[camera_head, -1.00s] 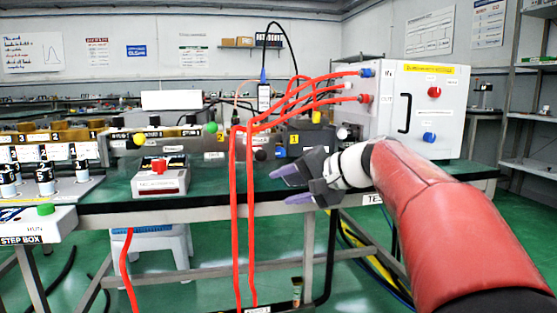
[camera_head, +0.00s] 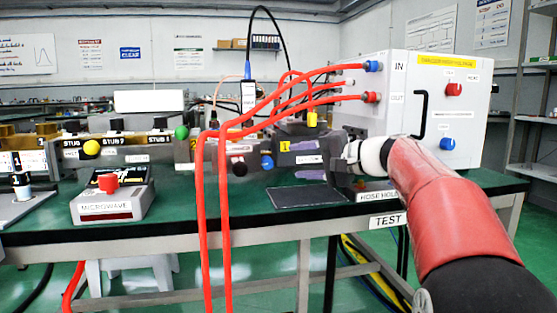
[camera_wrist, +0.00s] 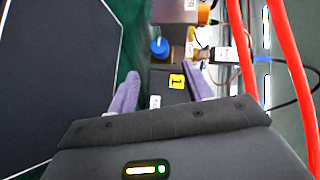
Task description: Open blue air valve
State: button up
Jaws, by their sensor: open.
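A round blue knob (camera_head: 267,161) sits at the front of the dark equipment row, left of the dark block marked 1 (camera_head: 285,147). In the wrist view the blue knob (camera_wrist: 159,47) is just beyond the fingertips, beside the block marked 1 (camera_wrist: 176,82). Another blue knob (camera_head: 447,144) is on the right face of the white box (camera_head: 410,75). I cannot read which one is the air valve. My gripper (camera_head: 306,160) is open, its purple fingers pointing left at the block. In the wrist view the open fingers (camera_wrist: 163,92) straddle the block, apart from the knob.
Red hoses (camera_head: 208,215) run from the white box and hang over the table's front edge. A dark flat plate (camera_head: 305,197) lies below my gripper. A microwave unit with a red button (camera_head: 112,196) stands left. A yellow knob (camera_head: 312,119) rises behind the block.

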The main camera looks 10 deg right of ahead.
aim_at(266, 162)
jog(key=x, duration=0.7)
jog(key=shift+w+a+f, duration=0.15)
jog(key=shift+w+a, duration=0.05)
jog(key=shift+a, duration=0.1)
jog(key=shift+c, duration=0.3)
jog(key=c, duration=0.9)
jog(key=shift+p, duration=0.3)
jog(key=shift+a+r+n+g+h+p, duration=0.1)
jog(key=shift+r+n+g+h+p, duration=0.5)
jog(key=shift+h+p, duration=0.5)
jog(key=shift+a+f+n+g+h+p, duration=0.15)
jog(key=shift+n+g+h+p, duration=0.15)
jog(key=shift+n+h+p, duration=1)
jog(key=shift+m, duration=0.3)
